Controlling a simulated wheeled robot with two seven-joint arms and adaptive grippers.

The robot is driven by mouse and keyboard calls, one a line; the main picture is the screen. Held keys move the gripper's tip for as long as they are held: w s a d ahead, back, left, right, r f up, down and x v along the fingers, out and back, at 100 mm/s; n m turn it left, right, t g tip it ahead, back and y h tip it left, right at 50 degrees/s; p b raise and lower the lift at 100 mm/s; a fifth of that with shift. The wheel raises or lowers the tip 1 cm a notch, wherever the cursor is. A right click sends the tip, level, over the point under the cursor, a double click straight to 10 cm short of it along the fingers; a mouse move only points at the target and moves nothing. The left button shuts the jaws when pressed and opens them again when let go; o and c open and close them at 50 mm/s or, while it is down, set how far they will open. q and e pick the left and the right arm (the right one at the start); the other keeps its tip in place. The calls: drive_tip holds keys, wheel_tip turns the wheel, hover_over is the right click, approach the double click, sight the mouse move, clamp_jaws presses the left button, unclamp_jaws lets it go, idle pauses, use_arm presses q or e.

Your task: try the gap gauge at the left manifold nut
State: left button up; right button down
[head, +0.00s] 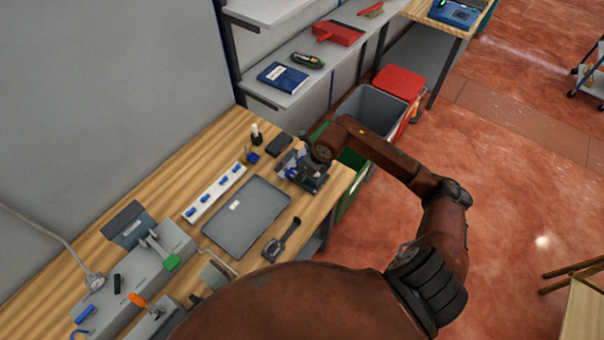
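My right arm comes in from the lower right and bends over the wooden workbench. Its gripper (300,168) is down at a small dark fixture (313,183) with blue and grey parts near the bench's right end. The gripper's fingers blend with these parts, so I cannot tell whether it is open or holds anything. I cannot pick out the left manifold nut or the gap gauge with certainty. A dark tool with a handle (282,240) lies nearer me on the bench. My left gripper is not in view.
A grey tray (246,217) and a white strip with blue pieces (214,193) lie left of the fixture. A black box (279,145) and small bottle (257,134) stand behind. Grey equipment (135,275) fills the bench's left. Bins (372,108) stand beyond its right end.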

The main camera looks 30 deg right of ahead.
sight(290, 172)
drive_tip(key=shift+w+a+b, duration=0.25)
drive_tip(key=shift+w+b, duration=0.05)
drive_tip(key=shift+w, duration=0.3)
drive_tip(key=shift+w+a+b, duration=0.25)
drive_tip(key=shift+w, duration=0.35)
drive_tip(key=shift+w+a+b, duration=0.25)
drive_tip(key=shift+w+b, duration=0.05)
drive_tip(key=shift+w, duration=0.3)
idle(0.6)
drive_tip(key=shift+s+d, duration=0.25)
drive_tip(key=shift+s, duration=0.4)
drive_tip(key=shift+s+d, duration=0.3)
drive_tip(key=shift+s, duration=0.35)
drive_tip(key=shift+s+d, duration=0.25)
drive_tip(key=shift+s, duration=0.4)
drive_tip(key=shift+r+p, duration=1.25)
drive_tip(key=shift+r, duration=1.25)
